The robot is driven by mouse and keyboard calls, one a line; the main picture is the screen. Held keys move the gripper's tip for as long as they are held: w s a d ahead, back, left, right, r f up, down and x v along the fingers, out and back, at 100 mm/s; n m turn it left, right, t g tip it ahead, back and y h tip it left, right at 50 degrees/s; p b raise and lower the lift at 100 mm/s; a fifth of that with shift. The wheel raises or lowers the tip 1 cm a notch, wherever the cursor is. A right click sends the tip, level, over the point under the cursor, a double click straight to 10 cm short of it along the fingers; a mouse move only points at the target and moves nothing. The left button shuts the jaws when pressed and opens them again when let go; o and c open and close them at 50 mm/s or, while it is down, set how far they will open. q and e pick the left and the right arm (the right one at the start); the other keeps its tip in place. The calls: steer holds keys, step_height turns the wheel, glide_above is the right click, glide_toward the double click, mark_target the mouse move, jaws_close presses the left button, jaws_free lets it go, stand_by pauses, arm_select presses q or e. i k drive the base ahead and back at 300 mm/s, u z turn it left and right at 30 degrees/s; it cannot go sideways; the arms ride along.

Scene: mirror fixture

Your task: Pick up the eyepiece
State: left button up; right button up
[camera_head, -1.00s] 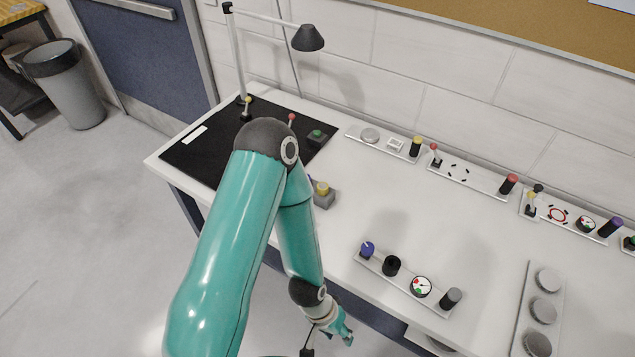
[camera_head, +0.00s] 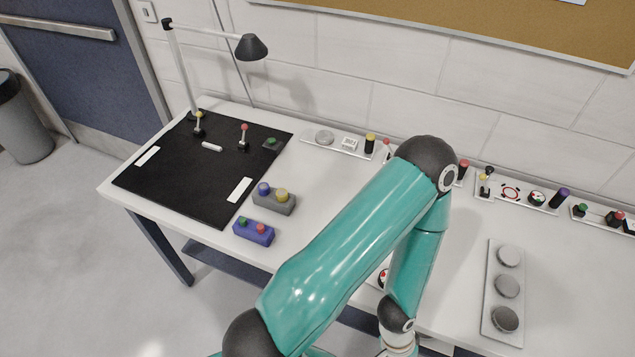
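I cannot pick out the eyepiece for certain. The front strip on the white table is mostly hidden behind my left arm; only part of its dial (camera_head: 383,278) shows at the arm's edge. My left arm comes in from the lower left, bends at a dark elbow above the table and drops toward the front edge. Its wrist is cut off by the bottom of the picture, so the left gripper is out of view. My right gripper is not in view.
A black mat (camera_head: 165,190) with small levers lies at left under a lamp (camera_head: 251,47). A grey two-knob box (camera_head: 274,203) and a blue two-button box (camera_head: 254,234) stand beside it. Several control strips line the wall. A plate with grey discs (camera_head: 493,320) lies at right.

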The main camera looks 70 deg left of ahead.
mark_target(263, 188)
steer(key=z, duration=0.4)
steer(key=k, duration=2.7)
steer(key=u, duration=0.85)
steer(key=i, duration=1.15)
